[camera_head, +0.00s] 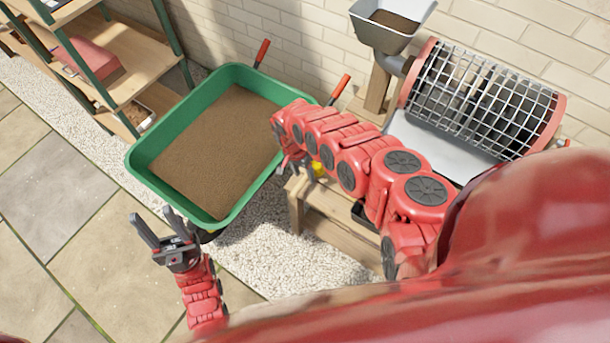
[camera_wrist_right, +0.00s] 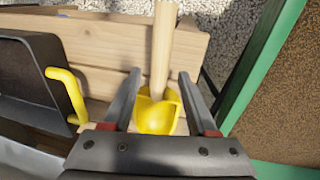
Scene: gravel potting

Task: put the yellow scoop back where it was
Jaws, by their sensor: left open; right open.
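The yellow scoop (camera_wrist_right: 157,114) with its pale wooden handle (camera_wrist_right: 162,45) shows in the right wrist view, at the wooden bench (camera_wrist_right: 110,45). My right gripper (camera_wrist_right: 159,76) is open, with its fingers on either side of the scoop and no clear contact. I cannot tell whether the scoop rests fully on the bench. In the head view only a small yellow part (camera_head: 318,169) shows, mostly hidden by my right arm. My left gripper (camera_head: 160,222) is open and empty above the paving, left of the bench.
A green wheelbarrow (camera_head: 143,165) full of brown soil stands left of the bench (camera_head: 335,230). A black tray (camera_wrist_right: 30,85) with a yellow handle (camera_wrist_right: 68,95) is beside the scoop. A mesh drum sieve (camera_head: 480,95) and hopper (camera_head: 385,40) stand right; shelves (camera_head: 140,75) stand left.

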